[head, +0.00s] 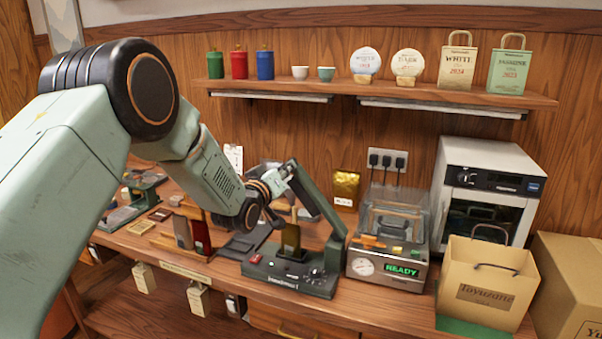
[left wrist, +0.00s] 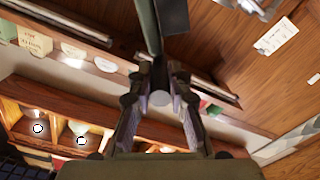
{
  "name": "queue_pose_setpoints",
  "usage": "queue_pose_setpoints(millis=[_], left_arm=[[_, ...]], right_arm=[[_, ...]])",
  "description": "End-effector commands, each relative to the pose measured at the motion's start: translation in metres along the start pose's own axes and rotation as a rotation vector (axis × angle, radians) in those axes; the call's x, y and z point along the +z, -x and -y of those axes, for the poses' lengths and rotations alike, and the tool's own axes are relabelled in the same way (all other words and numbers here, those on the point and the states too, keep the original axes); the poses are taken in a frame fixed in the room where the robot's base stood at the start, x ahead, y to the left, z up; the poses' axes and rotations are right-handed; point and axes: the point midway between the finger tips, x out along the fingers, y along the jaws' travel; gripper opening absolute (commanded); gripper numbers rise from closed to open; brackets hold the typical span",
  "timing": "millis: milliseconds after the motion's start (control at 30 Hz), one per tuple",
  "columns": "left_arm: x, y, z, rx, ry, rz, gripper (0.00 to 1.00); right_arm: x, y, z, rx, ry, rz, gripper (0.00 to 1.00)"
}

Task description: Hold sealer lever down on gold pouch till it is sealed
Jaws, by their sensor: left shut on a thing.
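The sealer (head: 290,275) is a dark green bench unit on the worktop with a red light and a knob. Its long grey-green lever (head: 322,205) stands raised and slanting, with its top end toward my gripper. A gold pouch (head: 291,238) stands upright in the sealer, below the lever. My left gripper (head: 284,174) is at the lever's top end. In the left wrist view my left gripper (left wrist: 160,92) has its fingers around a round grey bar end (left wrist: 160,98); the lever (left wrist: 163,25) runs up from it. My right gripper is not in view.
Right of the sealer stands a chamber machine (head: 388,262) showing READY. A paper bag (head: 487,285), a white oven (head: 483,190) and a carton (head: 570,285) are farther right. Another gold pouch (head: 346,187) stands by the wall. Pouches in a wooden rack (head: 182,240) stand left.

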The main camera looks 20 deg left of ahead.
Motion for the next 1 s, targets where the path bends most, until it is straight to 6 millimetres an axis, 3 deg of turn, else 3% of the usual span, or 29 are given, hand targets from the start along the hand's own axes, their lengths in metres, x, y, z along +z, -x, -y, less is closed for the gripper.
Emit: queue_pose_setpoints(millis=[33,100,500,700,1000], left_arm=[[0.004,0.0,0.017,-0.003,0.049,-0.01,0.0],[0.008,0.0,0.032,-0.003,0.116,-0.01,0.0],[0.045,0.0,0.109,0.0,0.478,-0.009,0.0],[0.07,0.0,0.138,-0.001,0.638,-0.008,0.0],[0.099,0.0,0.163,-0.001,0.775,-0.007,0.0]], right_arm=[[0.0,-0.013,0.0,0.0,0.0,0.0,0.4],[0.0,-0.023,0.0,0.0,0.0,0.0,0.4],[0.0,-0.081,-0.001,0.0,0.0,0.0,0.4],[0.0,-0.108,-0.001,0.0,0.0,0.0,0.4],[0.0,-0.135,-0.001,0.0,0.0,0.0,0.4]])
